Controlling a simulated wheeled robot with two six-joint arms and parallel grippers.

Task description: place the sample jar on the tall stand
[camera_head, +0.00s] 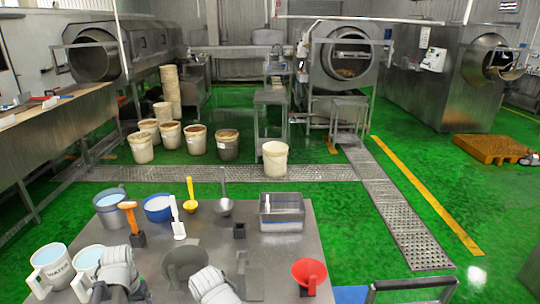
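I cannot clearly make out a sample jar on the metal table (335,250). My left gripper (122,290) is low at the front left, beside the jugs. Fingertips of both are unclear.
The table's right part is clearer. Buckets and drums stand beyond.

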